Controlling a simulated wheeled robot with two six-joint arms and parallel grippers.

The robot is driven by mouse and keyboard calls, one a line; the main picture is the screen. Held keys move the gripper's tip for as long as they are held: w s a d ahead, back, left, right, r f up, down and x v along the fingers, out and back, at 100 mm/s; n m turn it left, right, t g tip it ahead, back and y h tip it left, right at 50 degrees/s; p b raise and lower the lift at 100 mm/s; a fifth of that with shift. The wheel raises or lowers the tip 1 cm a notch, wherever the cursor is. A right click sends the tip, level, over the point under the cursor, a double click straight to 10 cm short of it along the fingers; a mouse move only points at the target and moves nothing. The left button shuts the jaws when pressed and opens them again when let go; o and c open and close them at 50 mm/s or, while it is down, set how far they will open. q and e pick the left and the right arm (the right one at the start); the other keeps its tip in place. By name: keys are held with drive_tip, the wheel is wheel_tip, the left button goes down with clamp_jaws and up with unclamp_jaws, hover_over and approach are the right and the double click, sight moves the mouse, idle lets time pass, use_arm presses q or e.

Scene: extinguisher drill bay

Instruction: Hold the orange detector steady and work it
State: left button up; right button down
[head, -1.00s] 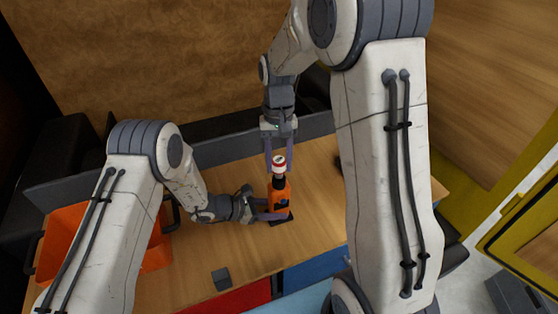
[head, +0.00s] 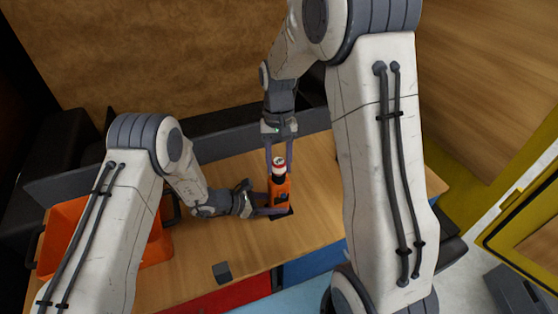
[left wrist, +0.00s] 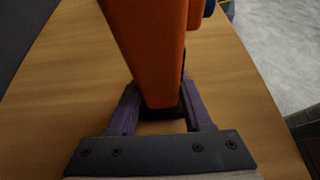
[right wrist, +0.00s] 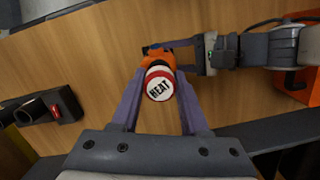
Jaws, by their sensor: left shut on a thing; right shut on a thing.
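The orange detector (head: 281,193) stands on the wooden table, with a red-and-white cap (head: 279,166) on top. The cap reads "HEAT" in the right wrist view (right wrist: 159,88). My left gripper (head: 272,211) reaches in from the left and is shut on the detector's lower body. In the left wrist view the orange body (left wrist: 158,50) stands between the purple fingers. My right gripper (head: 280,162) comes from above and is shut on the cap, one finger on each side. The detector's underside is hidden.
An orange bin (head: 65,225) stands at the table's left. A small dark grey block (head: 222,272) lies near the front edge. In the right wrist view a black fixture with a red part (right wrist: 58,108) sits left. My right arm covers the table's right part.

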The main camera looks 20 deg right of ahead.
drive_tip(key=shift+f, duration=0.25)
idle(0.3)
drive_tip(key=shift+c, duration=1.7)
unclamp_jaws()
wheel_tip(320, 180, up, 12)
drive_tip(key=w, duration=0.1)
drive_tip(key=shift+w+d, duration=0.25)
drive_tip(key=shift+w, duration=0.1)
use_arm(q)
drive_tip(key=o, duration=1.1)
drive_tip(key=shift+c, duration=0.2)
use_arm(e)
drive_tip(key=shift+f, duration=0.1)
